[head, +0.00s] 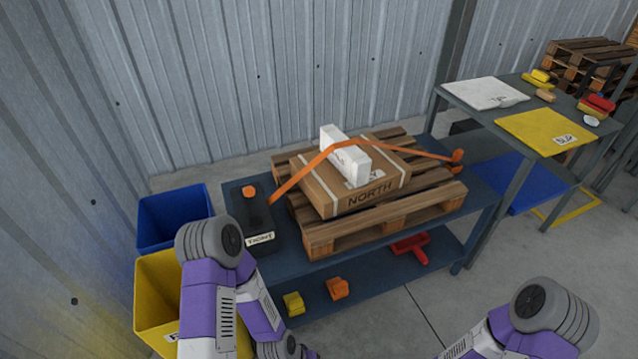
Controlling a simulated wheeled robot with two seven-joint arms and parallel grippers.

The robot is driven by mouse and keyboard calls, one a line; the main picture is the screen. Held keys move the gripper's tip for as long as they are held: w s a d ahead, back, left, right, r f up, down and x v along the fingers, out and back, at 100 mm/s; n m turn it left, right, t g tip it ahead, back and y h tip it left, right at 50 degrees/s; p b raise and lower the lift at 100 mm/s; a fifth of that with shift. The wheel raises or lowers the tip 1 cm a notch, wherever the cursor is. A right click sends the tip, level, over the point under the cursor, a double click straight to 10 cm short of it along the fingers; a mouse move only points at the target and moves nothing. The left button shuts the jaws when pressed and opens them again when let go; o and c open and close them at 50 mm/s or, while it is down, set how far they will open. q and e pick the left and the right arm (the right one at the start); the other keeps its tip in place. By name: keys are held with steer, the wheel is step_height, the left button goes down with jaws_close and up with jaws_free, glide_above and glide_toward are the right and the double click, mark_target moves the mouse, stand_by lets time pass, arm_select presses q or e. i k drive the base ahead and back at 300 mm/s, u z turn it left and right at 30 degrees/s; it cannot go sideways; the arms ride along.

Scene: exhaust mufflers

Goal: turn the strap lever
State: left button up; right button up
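An orange strap (300,172) runs over a white block (345,150) and a cardboard box (330,190) marked NORTH, on a wooden pallet (330,236). Its left end goes down to a dark unit (240,189) with an orange-topped part (249,191), which looks like the lever, and a label reading TIGHT (260,239). Its right end meets an orange fitting (457,157). The lever's exact position is hard to tell. My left arm shows at lower left, in front of the dark unit, and my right arm at lower right. Both grippers are out of the frame.
The pallet stands on a blue-grey bench (480,205); its lower shelf holds yellow, orange and red items. A blue bin (172,215) and a yellow bin (155,290) stand at left. A second table (462,98) with panels stands at right. Corrugated wall lies behind.

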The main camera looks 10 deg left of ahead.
mark_target(247, 191)
steer(key=z, duration=0.65)
steer(key=i, duration=0.95)
steer(key=u, duration=1.15)
